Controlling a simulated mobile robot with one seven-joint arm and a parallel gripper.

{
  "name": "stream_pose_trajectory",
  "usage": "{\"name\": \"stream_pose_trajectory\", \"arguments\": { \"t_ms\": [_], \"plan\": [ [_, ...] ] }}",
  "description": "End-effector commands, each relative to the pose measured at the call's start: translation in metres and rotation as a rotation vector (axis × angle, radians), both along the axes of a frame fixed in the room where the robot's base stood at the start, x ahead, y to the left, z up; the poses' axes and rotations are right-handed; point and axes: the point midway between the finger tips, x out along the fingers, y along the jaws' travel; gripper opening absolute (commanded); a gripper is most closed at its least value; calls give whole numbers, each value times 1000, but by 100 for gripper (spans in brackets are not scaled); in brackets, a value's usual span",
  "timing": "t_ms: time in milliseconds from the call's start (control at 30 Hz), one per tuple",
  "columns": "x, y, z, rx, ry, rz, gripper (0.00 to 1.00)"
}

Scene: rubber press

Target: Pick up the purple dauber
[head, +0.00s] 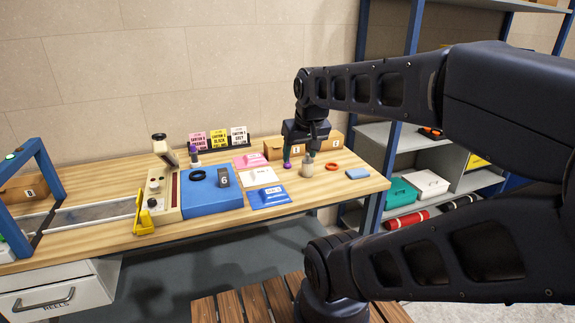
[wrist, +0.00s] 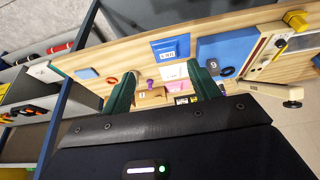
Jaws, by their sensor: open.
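A small purple dauber (head: 287,165) with a rounded end stands on the wooden workbench (head: 345,186), just below and left of my gripper (head: 300,152) in the head view. In the wrist view, the purple dauber (wrist: 149,83) shows between the two green fingers, nearer the left one. My gripper (wrist: 164,82) is open and empty, with its fingers wide apart. I cannot tell exactly how far the fingertips are above the dauber. A dark purple-topped bottle (head: 195,155) stands farther left, by the press.
A pale bottle (head: 307,168) stands close right of the dauber. Cardboard boxes (head: 274,149) are behind it. A red ring (head: 332,167) and a blue block (head: 357,173) lie to the right. A blue-labelled packet (head: 268,197) lies in front. The press (head: 157,197) is at left.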

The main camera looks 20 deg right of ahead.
Motion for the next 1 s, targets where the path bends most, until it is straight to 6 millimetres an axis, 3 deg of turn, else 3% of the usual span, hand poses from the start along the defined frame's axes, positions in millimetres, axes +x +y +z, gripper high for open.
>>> {"name": "stream_pose_trajectory", "arguments": {
  "t_ms": [133, 267, 667, 1000],
  "plan": [
    [8, -2, 1, -21, 4, 30, 61],
    [30, -7, 5, -86, 18, 124, 61],
    [135, -30, 3, -362, 98, 581, 61],
    [227, -50, -23, -561, 185, 997, 61]
  ]
}}
